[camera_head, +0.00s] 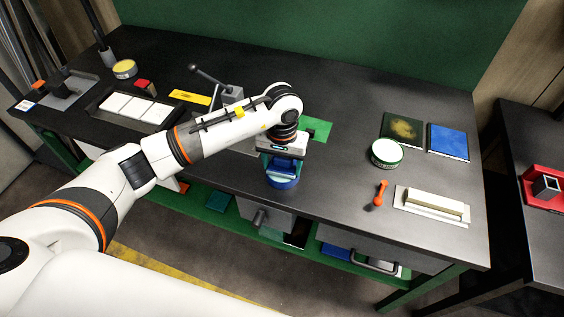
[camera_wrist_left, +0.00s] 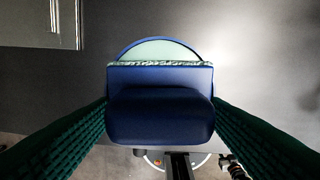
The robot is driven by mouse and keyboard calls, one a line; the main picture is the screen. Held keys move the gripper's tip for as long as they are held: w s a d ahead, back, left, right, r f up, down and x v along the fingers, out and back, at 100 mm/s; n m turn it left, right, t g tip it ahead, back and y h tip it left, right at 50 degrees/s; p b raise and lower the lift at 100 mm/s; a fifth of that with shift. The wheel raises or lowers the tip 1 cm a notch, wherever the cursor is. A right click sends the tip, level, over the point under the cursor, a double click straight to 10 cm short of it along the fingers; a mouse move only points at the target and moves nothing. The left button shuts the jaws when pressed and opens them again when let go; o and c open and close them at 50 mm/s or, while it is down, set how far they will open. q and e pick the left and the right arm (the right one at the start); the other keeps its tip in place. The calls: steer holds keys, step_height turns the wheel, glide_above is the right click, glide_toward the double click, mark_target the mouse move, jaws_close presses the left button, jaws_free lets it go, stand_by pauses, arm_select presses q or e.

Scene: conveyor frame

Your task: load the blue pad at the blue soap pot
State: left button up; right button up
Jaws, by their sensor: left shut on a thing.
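My left gripper (camera_head: 281,168) is shut on the blue pad (camera_wrist_left: 160,118), a dark blue block with a thicker grip part. The pad's pale speckled edge shows at its far side in the left wrist view. The blue soap pot (camera_head: 284,184) stands near the front edge of the table, directly under the gripper. In the left wrist view the pot's pale green inside (camera_wrist_left: 160,50) and blue rim show beyond the pad. The pad hides the rest of the pot, so I cannot tell whether they touch. My right gripper is not in view.
A white round tin (camera_head: 387,153), an orange tool (camera_head: 378,195) and a pale block on a plate (camera_head: 433,204) stand to the right. A dark gold-patched sheet (camera_head: 403,129) and a blue sheet (camera_head: 447,141) lie behind. A tray of white tiles (camera_head: 137,107) is at left.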

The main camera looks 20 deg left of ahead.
mark_target(282, 160)
arm_select(q)
steer(key=shift+s+f+b, duration=0.1)
steer(key=shift+f+b, duration=0.05)
steer(key=shift+b, duration=0.15)
stand_by(1.1)
steer(key=shift+r+p, duration=0.5)
steer(key=shift+r, duration=0.65)
steer(key=shift+r+p, duration=0.9)
steer(key=shift+r, duration=1.55)
